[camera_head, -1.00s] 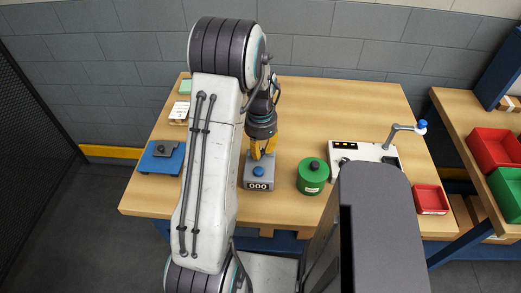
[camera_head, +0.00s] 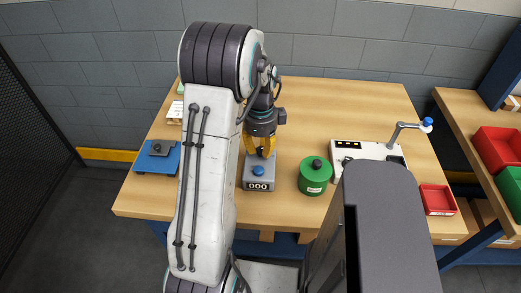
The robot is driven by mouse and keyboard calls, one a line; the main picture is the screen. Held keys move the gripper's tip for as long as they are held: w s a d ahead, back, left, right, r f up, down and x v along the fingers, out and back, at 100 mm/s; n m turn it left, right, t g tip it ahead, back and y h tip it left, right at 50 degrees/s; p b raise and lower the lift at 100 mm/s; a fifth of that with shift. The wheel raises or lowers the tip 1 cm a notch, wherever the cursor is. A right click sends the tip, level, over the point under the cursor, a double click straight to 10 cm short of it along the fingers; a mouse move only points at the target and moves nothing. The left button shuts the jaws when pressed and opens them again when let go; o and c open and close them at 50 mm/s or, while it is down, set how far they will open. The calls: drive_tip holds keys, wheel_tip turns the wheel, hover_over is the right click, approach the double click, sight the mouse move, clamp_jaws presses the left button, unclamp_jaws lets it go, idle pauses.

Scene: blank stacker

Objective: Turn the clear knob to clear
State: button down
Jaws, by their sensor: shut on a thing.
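A grey counter box (camera_head: 258,184) stands on the table, with a display reading 000 and a blue button (camera_head: 258,171) on top. My gripper (camera_head: 261,152) points down at the back of this box, its yellow fingers closed on a small part there. That part, which I take to be the clear knob, is hidden behind the fingers, so its setting cannot be seen.
A green canister (camera_head: 313,178) stands just right of the counter box. A blue pad (camera_head: 153,160) lies at the left. My arm covers the left-middle of the table.

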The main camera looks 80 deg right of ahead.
sight(261, 149)
drive_tip(key=m+b, duration=0.1)
drive_tip(key=m, duration=0.4)
drive_tip(key=shift+a+f+m, duration=0.1)
drive_tip(key=shift+f+m, duration=0.05)
drive_tip(key=shift+m, duration=0.15)
idle(0.5)
drive_tip(key=c, duration=1)
unclamp_jaws()
drive_tip(key=shift+r, duration=0.75)
wheel_tip(261, 149, up, 11)
drive_tip(key=shift+f, duration=0.15)
